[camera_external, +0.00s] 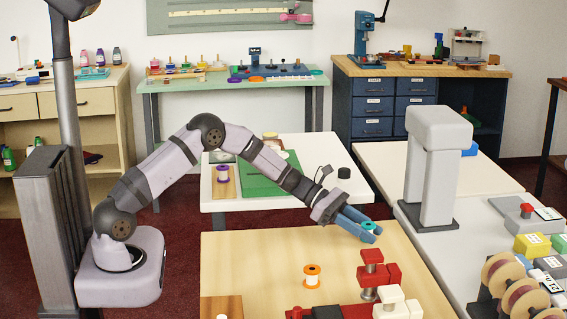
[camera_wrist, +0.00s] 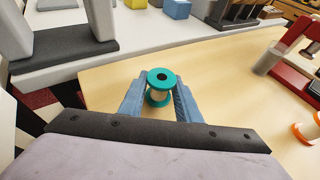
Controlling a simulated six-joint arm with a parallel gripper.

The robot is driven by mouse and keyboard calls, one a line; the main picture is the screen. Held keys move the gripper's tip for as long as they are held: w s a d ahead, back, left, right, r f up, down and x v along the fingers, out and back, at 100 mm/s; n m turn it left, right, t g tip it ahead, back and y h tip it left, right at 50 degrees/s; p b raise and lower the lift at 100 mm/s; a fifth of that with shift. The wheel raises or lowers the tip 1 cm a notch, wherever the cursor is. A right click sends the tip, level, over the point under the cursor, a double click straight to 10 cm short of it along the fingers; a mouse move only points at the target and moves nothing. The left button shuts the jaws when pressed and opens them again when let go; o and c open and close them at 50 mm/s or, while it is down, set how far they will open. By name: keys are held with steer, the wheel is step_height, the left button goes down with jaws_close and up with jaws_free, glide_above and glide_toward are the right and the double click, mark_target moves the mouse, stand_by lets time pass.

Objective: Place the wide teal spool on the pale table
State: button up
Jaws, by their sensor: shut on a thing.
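A teal spool with a pale core (camera_wrist: 160,78) is between the two blue fingers of my gripper (camera_wrist: 160,104), which are shut on it. In the external view only a bit of its teal shows at the fingertips of my gripper (camera_external: 366,231). The gripper is over the far right part of the light wooden table (camera_external: 235,262); I cannot tell whether the spool touches its top. A white table (camera_external: 350,192) stands behind it, with a green mat (camera_external: 268,182) on it. I cannot tell from the pictures which is the pale table.
An orange spool (camera_external: 312,275) stands on the wooden table, left of red and white blocks (camera_external: 377,276). The white table carries a purple-and-white spool (camera_external: 222,173) on a wooden piece and a black cylinder (camera_external: 344,173). A grey post (camera_external: 435,165) rises at right. The wooden table's left middle is clear.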

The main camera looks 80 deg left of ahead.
steer(key=shift+f, duration=0.15)
steer(key=o, duration=1)
steer(key=shift+r, duration=0.25)
steer(key=shift+s+a, duration=0.2)
steer(key=shift+a, duration=0.05)
steer(key=b+v, duration=0.1)
steer(key=v, duration=1)
steer(key=shift+s+r, duration=0.15)
steer(key=shift+s, duration=0.05)
